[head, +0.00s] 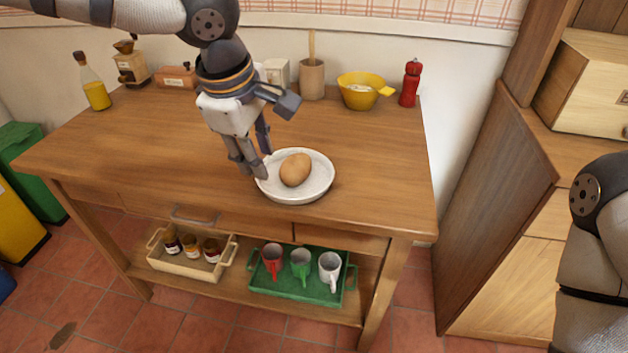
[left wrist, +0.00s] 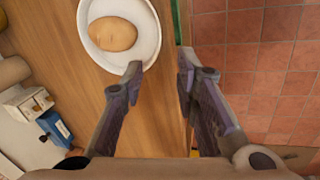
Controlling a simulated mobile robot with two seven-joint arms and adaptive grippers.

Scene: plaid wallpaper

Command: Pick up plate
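A round white plate (head: 322,182) lies on the wooden table near its front edge. A brown potato-like or egg-like item (head: 295,169) rests on it. Both also show in the left wrist view, the plate (left wrist: 149,40) and the brown item (left wrist: 113,34). My left gripper (head: 254,168) points down at the plate's left side in the head view. Its fingers (left wrist: 160,64) are spread apart with nothing between them. One fingertip is close to the plate's rim; whether it touches is unclear. My right gripper is out of view.
Along the table's back stand an oil bottle (head: 94,86), a grinder (head: 131,64), a utensil pot (head: 311,80), a yellow colander (head: 358,92) and a red pepper mill (head: 410,84). A green tray (head: 300,287) with cups sits on the shelf below. The table's left half is clear.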

